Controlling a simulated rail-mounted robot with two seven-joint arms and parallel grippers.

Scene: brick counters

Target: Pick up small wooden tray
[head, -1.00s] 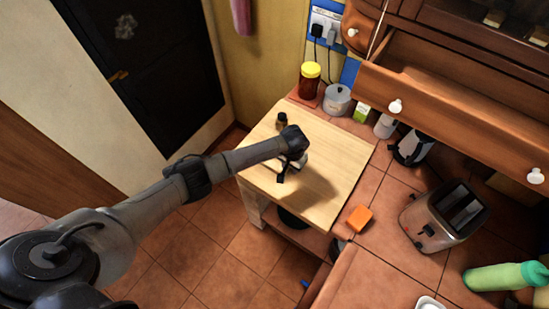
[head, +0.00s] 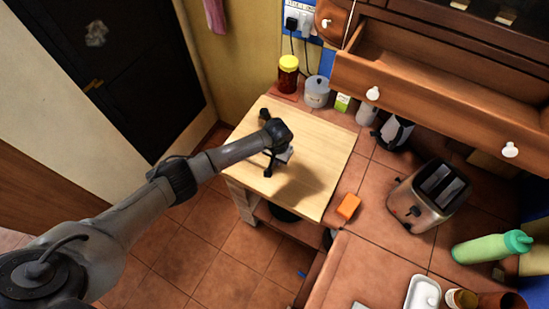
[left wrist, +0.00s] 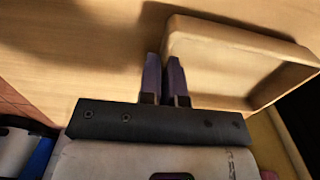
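The small wooden tray (left wrist: 240,40) shows in the left wrist view as a pale, shallow, square-rimmed piece on the right. My left gripper (left wrist: 165,60) is at the tray's near left corner. Its two dark fingers are close together, with the tray's thin side wall seemingly pinched between them. In the head view the left gripper (head: 276,152) is low over the pale wooden table top. The tray cannot be told apart from the wood there. Whether it rests on the table or is raised is unclear. My right gripper is not in view.
The wooden table (head: 330,140) adjoins the tiled counter. A jar (head: 288,74) and pot (head: 317,91) are behind. An open drawer (head: 440,97) juts out above the counter.

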